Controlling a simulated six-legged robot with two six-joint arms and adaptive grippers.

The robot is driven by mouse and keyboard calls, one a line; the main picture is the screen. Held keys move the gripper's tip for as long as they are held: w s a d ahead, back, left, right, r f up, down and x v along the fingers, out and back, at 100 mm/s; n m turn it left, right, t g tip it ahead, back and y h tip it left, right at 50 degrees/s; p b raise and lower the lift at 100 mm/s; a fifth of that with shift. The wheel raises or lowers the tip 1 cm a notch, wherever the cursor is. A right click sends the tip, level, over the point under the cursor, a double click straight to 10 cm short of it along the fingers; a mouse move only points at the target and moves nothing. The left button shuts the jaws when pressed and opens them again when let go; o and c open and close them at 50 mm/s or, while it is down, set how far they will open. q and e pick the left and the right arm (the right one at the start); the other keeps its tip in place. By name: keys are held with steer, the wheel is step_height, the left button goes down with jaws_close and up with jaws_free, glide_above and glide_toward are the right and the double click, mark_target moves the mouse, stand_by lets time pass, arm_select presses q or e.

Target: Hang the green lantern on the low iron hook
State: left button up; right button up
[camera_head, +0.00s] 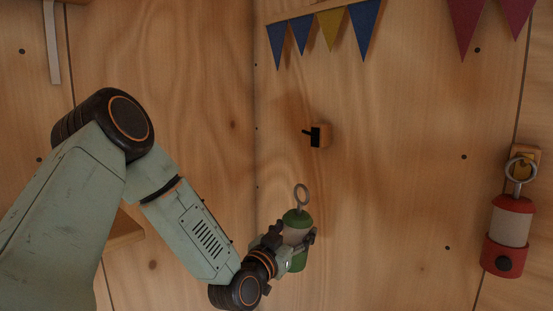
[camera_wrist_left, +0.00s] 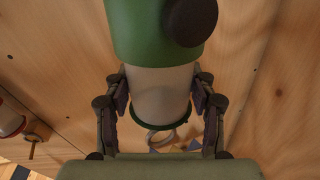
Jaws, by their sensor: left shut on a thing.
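The green lantern (camera_head: 299,262) has green ends, a pale middle and a grey ring on top. My left gripper (camera_head: 294,236) is shut around its pale middle and holds it roughly upright, off the wall. In the left wrist view the lantern (camera_wrist_left: 160,92) shows between both fingers, its green base with a dark knob at the top and its ring at the bottom. The black iron hook (camera_head: 315,136) sits on a small wooden block on the wall, above the lantern and slightly right. The ring is below the hook and apart from it. My right gripper is out of view.
A red lantern (camera_head: 510,225) hangs by its ring from a wall mount (camera_head: 525,160) at the right. Blue and yellow pennants (camera_head: 330,30) hang above the hook. A wooden ledge (camera_head: 122,230) is partly behind my left arm. The wall around the hook is bare.

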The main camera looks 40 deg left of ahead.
arm_select(q)
steer(key=w+a+r+n+y+p, duration=0.1)
steer(key=a+r+y+p, duration=0.15)
steer(key=r, duration=0.35)
steer(key=w+a+r+y+p, duration=0.1)
steer(key=a+r+p, duration=0.25)
steer(key=r, duration=0.25)
steer(key=w+f+b, duration=0.1)
steer(key=w+b, duration=0.3)
steer(key=w, duration=0.7)
steer(key=shift+a+f+n, duration=0.3)
steer(key=shift+f, duration=0.05)
stand_by(0.5)
